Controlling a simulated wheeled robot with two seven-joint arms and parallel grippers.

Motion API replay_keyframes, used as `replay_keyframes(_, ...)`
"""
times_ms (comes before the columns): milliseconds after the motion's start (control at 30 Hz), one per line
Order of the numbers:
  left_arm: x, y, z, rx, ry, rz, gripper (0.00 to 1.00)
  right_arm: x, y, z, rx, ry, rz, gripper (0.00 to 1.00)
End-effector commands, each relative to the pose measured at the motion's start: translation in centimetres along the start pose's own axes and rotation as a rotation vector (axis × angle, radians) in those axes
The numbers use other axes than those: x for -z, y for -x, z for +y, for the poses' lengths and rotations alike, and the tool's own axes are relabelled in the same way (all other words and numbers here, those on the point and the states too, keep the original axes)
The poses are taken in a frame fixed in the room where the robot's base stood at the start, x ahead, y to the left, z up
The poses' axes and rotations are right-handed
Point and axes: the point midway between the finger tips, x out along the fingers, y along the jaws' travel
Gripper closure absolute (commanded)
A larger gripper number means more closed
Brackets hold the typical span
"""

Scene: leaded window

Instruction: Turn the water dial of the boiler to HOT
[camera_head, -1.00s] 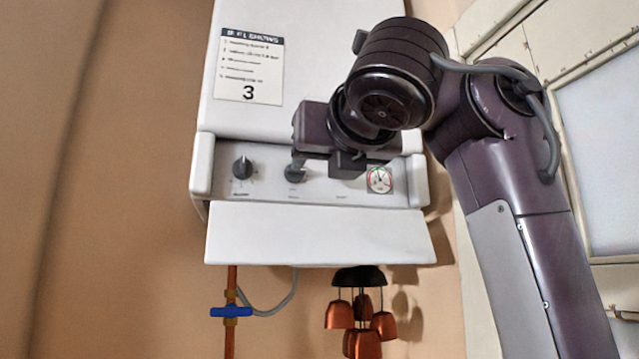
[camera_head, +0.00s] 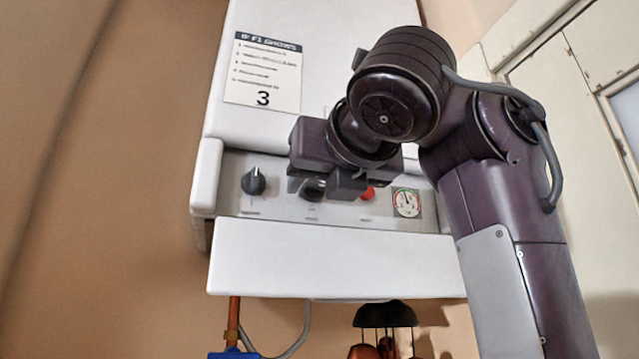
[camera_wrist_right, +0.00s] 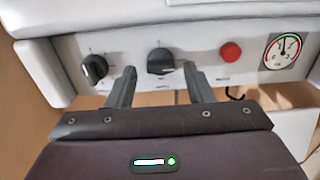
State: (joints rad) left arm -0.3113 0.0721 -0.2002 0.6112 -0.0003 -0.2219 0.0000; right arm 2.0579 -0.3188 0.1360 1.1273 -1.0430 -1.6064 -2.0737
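The white boiler (camera_head: 330,258) has a grey control panel with two dark dials. The left dial (camera_head: 253,182) is clear of my arm, and its pointer is tilted slightly right of upright. The middle dial (camera_head: 312,193) is partly hidden by my right gripper (camera_head: 318,186). In the right wrist view, the middle dial (camera_wrist_right: 160,61) lies ahead, between the lines of the two open fingers; I cannot tell whether they touch it. The left dial (camera_wrist_right: 94,68) is left of the fingers. The labels are too small to read, so I cannot tell which dial is water. My left gripper is out of view.
A red button (camera_wrist_right: 230,51) and a round gauge (camera_wrist_right: 282,50) sit right of the middle dial. A note (camera_head: 264,72) is on the boiler front. Below are a copper pipe with a blue valve (camera_head: 232,354) and hanging chimes (camera_head: 386,317). The left wall is bare.

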Motion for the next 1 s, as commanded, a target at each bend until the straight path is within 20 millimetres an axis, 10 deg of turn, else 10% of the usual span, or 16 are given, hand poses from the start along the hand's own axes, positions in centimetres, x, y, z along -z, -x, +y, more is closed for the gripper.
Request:
replay_keyframes(300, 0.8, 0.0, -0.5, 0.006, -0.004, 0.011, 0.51, 0.0, 0.0, 0.0, 0.000, -0.001, 0.000, 0.95)
replay_keyframes(1000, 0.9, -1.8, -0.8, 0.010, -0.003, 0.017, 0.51, 0.2, 0.0, 0.1, 0.000, -0.308, -0.001, 0.95)
